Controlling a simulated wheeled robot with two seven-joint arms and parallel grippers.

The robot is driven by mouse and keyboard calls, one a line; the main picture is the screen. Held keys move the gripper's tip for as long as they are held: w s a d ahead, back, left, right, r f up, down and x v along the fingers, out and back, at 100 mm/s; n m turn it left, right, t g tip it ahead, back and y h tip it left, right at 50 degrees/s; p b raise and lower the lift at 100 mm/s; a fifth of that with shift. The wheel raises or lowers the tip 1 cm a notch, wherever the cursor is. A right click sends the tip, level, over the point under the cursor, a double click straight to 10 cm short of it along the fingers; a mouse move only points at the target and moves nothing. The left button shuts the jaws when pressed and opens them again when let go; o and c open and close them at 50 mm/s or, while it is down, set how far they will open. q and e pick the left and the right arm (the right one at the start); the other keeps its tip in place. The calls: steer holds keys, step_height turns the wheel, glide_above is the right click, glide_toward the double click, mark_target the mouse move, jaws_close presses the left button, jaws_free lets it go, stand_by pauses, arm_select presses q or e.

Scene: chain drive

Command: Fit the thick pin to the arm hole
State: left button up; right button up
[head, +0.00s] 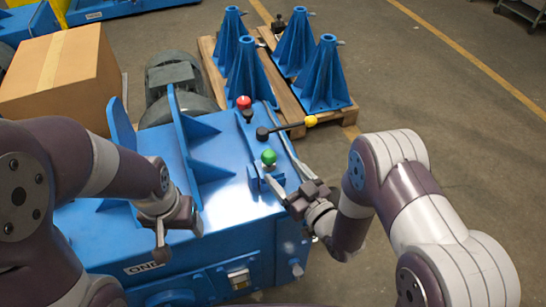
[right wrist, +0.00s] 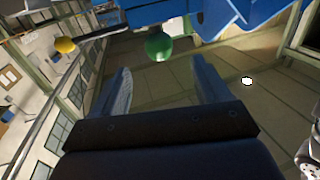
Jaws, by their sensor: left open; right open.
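A green-balled pin (head: 268,157) stands at the right edge of the blue machine (head: 215,200). A red-balled pin (head: 244,103) stands farther back. A dark lever (head: 275,129) with a yellow ball (head: 310,121) lies across the machine's right edge. I cannot tell which pin is the thick one, and no arm hole is clearly visible. My right gripper (head: 283,184) is open and empty beside the green-balled pin. In the right wrist view, the green ball (right wrist: 158,44) shows just beyond the open fingers (right wrist: 162,72). My left gripper (head: 160,240) is open and empty above the machine's front left.
Upright blue plates (head: 190,135) and a grey motor (head: 175,75) stand at the back of the machine. A cardboard box (head: 60,75) is at left. Several blue conical stands (head: 323,80) sit on a wooden pallet (head: 285,95).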

steer(key=v, duration=0.5)
stand_by(0.3)
